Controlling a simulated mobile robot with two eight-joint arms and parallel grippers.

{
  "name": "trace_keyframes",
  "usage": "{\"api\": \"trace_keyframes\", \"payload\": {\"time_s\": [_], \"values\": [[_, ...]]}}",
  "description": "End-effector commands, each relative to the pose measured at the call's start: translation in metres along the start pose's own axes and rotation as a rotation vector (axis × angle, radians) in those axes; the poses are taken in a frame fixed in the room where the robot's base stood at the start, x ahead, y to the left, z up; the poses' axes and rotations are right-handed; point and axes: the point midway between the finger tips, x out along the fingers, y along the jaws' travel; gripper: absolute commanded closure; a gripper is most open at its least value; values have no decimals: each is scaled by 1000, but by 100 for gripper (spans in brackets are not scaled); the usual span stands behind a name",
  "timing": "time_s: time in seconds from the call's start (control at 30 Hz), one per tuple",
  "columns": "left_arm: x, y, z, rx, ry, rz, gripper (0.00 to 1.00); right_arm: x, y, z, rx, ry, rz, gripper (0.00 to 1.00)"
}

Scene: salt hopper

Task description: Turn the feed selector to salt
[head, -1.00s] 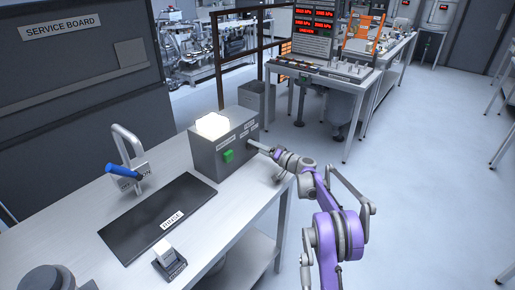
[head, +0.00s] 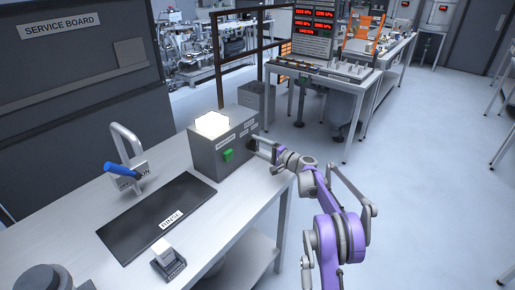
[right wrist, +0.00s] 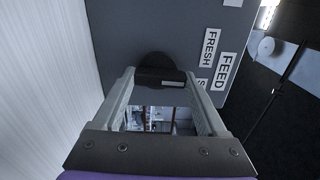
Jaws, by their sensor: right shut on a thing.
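The salt hopper is a grey box (head: 207,163) on the bench with a glowing white top (head: 212,123) and a green button (head: 228,155) on its front. My right gripper (head: 258,146) is at the box's right side. In the right wrist view, its two fingers are shut on the feed selector (right wrist: 160,68), a dark round knob with a bar and a pale mark. Labels FEED (right wrist: 226,72) and FRESH (right wrist: 209,47) are on the panel beside it. Another label starting with S (right wrist: 202,84) is mostly hidden by a finger. My left gripper is not in view.
A black RINSE mat (head: 140,225), a stand with a blue handle (head: 122,170) and a small white-topped block (head: 163,250) are on the bench (head: 75,215). A table with red displays stands behind.

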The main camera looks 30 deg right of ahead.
Motion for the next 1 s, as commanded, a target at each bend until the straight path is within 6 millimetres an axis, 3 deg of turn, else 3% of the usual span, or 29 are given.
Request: {"api": "trace_keyframes", "payload": {"time_s": [0.5, 1.0], "values": [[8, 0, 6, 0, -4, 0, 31, 0, 1, -1, 426, -2, 1, 81], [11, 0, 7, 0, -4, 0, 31, 0, 1, -1, 579, -2, 1, 81]]}}
